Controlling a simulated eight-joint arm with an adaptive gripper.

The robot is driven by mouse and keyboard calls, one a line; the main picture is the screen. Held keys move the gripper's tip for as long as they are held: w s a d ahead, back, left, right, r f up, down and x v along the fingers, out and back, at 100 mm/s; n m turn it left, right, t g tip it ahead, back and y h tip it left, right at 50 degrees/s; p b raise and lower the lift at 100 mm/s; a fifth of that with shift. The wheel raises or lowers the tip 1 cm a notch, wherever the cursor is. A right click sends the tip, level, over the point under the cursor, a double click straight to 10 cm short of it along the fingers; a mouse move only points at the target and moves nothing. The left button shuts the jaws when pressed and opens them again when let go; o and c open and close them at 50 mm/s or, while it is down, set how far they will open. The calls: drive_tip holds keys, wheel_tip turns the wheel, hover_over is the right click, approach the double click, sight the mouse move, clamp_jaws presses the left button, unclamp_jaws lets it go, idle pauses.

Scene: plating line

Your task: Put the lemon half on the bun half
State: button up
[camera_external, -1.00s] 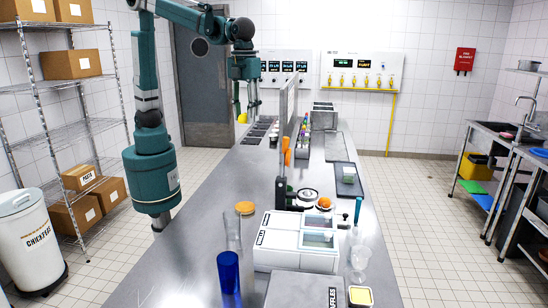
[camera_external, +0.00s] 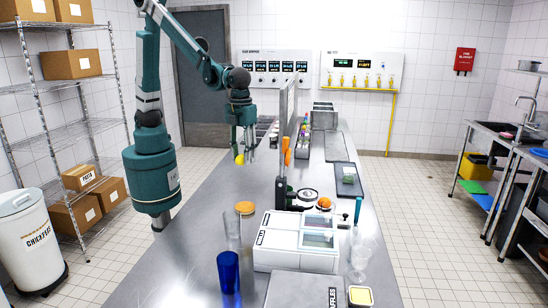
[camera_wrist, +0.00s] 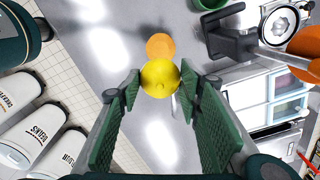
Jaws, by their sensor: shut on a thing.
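The yellow lemon half (camera_wrist: 160,77) is between the fingertips of my gripper (camera_wrist: 162,88) in the wrist view, with its rounded end toward the camera. In the external view my gripper (camera_external: 245,150) holds the lemon half (camera_external: 239,159) above the steel counter. The tan-orange bun half (camera_external: 245,207) lies on the counter nearer the external camera, apart from the lemon. In the wrist view the bun half (camera_wrist: 159,46) shows just beyond the lemon, on the bare metal.
A clear glass (camera_external: 233,234) and a blue glass (camera_external: 229,272) stand near the bun half. A white machine (camera_external: 298,240) is to their right. A thin upright panel (camera_external: 289,110) runs along the middle of the counter, right of my gripper. The counter's left side is mostly clear.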

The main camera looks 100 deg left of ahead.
hover_over(245, 205)
wheel_tip(245, 205, down, 10)
drive_tip(key=shift+r, duration=0.25)
drive_tip(key=shift+a, duration=0.1)
drive_tip(key=shift+f, duration=2.9)
drive_tip(key=shift+f, duration=2.1)
drive_tip(key=shift+f, duration=0.1)
drive_tip(key=o, duration=0.5)
drive_tip(key=shift+c, duration=0.2)
drive_tip(key=o, duration=0.4)
